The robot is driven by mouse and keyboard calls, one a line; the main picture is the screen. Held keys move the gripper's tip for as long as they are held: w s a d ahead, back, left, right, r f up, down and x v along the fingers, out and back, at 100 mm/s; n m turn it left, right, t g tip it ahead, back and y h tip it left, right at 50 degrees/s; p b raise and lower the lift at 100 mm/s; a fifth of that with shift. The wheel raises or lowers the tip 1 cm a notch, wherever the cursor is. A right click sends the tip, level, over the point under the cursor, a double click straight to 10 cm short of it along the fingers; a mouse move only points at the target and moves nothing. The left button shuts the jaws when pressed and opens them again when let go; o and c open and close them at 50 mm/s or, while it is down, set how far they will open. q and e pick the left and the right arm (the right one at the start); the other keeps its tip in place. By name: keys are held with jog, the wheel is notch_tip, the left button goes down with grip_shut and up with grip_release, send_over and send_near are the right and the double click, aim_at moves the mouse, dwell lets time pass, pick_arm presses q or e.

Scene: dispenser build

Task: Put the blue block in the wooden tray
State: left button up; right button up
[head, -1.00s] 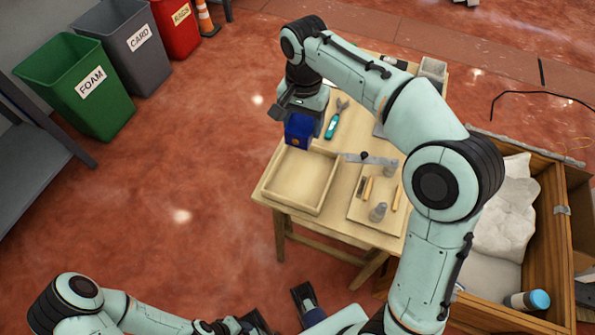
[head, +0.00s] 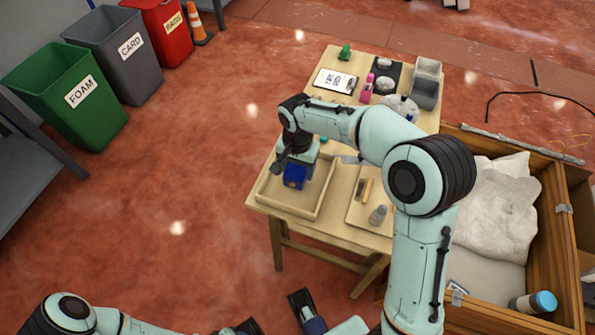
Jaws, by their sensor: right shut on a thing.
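The blue block (head: 294,179) is dark blue with a small orange mark on its side. My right gripper (head: 292,167) is shut on it from above. The block is over the inside of the wooden tray (head: 291,209), towards its back left. I cannot tell whether it touches the tray floor. The tray is shallow and pale, at the table's front left corner, and my gripper hides part of its back. My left gripper (head: 245,328) is at the bottom edge, partly cut off, away from the table, and its jaws cannot be judged.
A board (head: 356,215) with tools and a grey cylinder (head: 377,216) lies right of the tray. A clipboard (head: 335,81), a pink item (head: 367,88) and a grey bin (head: 426,84) are at the back. A wooden crate (head: 546,228) stands right. Labelled bins are at the far left.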

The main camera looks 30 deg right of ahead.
aim_at(298, 166)
jog(key=shift+f, duration=0.95)
jog(key=shift+f, duration=0.2)
jog(key=o, duration=1.6)
notch_tip(298, 166, up, 12)
jog(key=shift+r+p, duration=0.2)
jog(key=shift+p, duration=0.9)
